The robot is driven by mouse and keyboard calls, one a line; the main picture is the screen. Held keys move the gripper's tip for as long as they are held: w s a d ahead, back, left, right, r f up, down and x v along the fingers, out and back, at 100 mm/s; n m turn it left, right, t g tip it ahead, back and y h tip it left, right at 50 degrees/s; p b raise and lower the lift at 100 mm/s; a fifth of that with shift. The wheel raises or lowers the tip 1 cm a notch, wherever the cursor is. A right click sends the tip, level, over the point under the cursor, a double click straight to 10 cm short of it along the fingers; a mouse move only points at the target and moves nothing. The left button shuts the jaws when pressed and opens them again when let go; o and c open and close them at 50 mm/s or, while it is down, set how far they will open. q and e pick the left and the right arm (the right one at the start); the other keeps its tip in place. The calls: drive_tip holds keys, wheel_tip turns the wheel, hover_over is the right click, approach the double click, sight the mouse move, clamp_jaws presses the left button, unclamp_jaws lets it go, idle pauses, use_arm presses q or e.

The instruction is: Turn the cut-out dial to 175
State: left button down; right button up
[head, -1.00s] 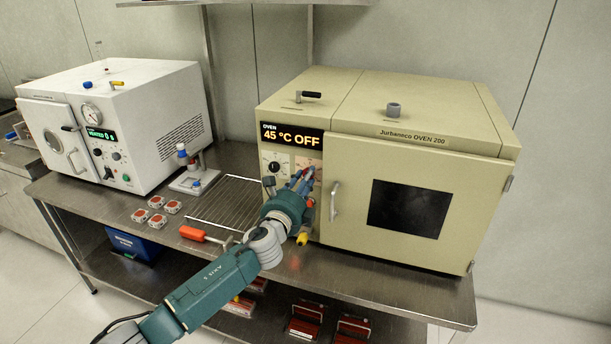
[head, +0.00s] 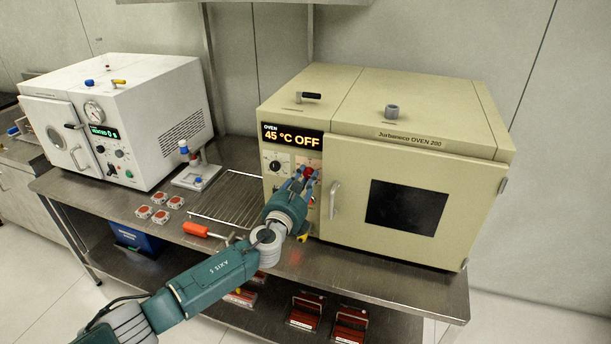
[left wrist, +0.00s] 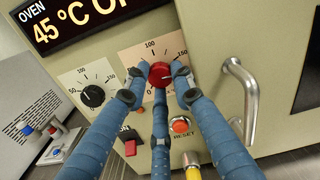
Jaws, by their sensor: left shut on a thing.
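The cut-out dial is a red knob (left wrist: 160,74) on a pale pink scale plate (left wrist: 135,55) on the oven's front. Marks 50, 100 and 150 can be read around it; its exact setting I cannot tell. My left gripper (left wrist: 158,84) has its three blue fingers closed around the knob, two at the sides and one below. In the head view the left gripper (head: 303,180) reaches the control panel and hides most of the knob. The oven (head: 400,115) display (head: 291,136) reads 45 °C OFF. My right gripper is in neither view.
A black dial (left wrist: 93,96) is left of the red one. A red switch (left wrist: 130,147) and a RESET button (left wrist: 181,125) sit below. The door handle (left wrist: 241,100) stands out close on the right. A wire rack (head: 228,200) lies on the bench left of the oven.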

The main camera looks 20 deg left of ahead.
use_arm(q)
drive_tip(key=shift+r+m, duration=0.15)
drive_tip(key=shift+m, duration=0.25)
drive_tip(key=c, duration=1.5)
unclamp_jaws()
drive_tip(key=shift+o, duration=0.2)
